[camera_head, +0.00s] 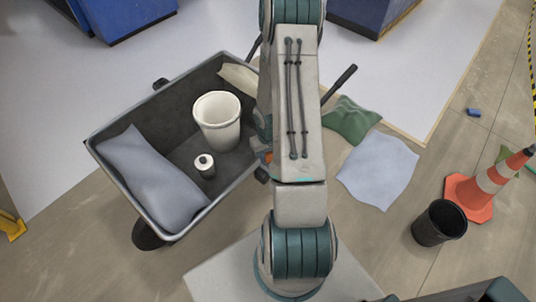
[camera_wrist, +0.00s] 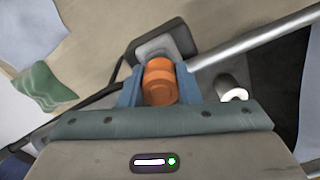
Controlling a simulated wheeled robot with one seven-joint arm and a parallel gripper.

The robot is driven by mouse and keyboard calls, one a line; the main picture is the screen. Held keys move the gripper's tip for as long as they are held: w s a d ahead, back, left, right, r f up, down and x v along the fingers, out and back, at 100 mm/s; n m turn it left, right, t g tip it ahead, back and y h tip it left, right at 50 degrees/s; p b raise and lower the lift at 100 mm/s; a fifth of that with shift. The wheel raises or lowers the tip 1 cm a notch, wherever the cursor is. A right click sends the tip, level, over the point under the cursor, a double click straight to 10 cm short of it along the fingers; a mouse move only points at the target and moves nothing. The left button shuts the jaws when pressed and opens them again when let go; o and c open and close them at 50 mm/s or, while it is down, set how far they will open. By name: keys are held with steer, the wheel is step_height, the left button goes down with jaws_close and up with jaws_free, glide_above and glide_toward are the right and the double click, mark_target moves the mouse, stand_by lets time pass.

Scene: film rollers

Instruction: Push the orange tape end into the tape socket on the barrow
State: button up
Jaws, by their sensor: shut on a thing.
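The orange tape end (camera_wrist: 160,83) is held between the two blue fingers of my gripper (camera_wrist: 158,88) in the wrist view. A small bit of orange also shows beside my arm in the head view (camera_head: 267,157), at the barrow's right rim. The barrow (camera_head: 108,178) is a dark grey tray with a light rim. A grey block (camera_wrist: 180,42) lies just beyond the tape end in the wrist view, by the metal rim; it may be the tape socket. I cannot tell whether the tape end touches it or sits in it. My arm hides most of this spot in the head view.
Inside the barrow are a white bucket (camera_head: 217,121), a grey-blue sack (camera_head: 150,178) and a small white roll (camera_head: 204,165). A green cloth (camera_head: 352,121) and a pale blue cloth (camera_head: 378,170) lie on the floor. A black bin (camera_head: 439,223) and an orange cone (camera_head: 490,180) stand at right.

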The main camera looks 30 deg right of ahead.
steer(key=shift+f+b, duration=0.65)
steer(key=o, duration=1.2)
steer(key=shift+c, duration=0.2)
steer(key=shift+r, duration=0.15)
step_height(320, 180, up, 14)
steer(key=p, duration=0.1)
steer(key=s+a+r+t+h, duration=0.1)
steer(key=s+a+r, duration=0.1)
steer(key=a+r, duration=0.4)
steer(key=s+a+r, duration=0.1)
steer(key=a+r, duration=0.2)
steer(key=r, duration=0.6)
steer(key=s+a+r+n+t+y, duration=0.1)
steer(key=s+a+r, duration=0.6)
steer(key=s+a, duration=0.1)
steer(key=shift+s+a+r+t+p, duration=0.3)
steer(key=shift+s+r+t+p, duration=0.05)
steer(key=shift+s+t, duration=0.1)
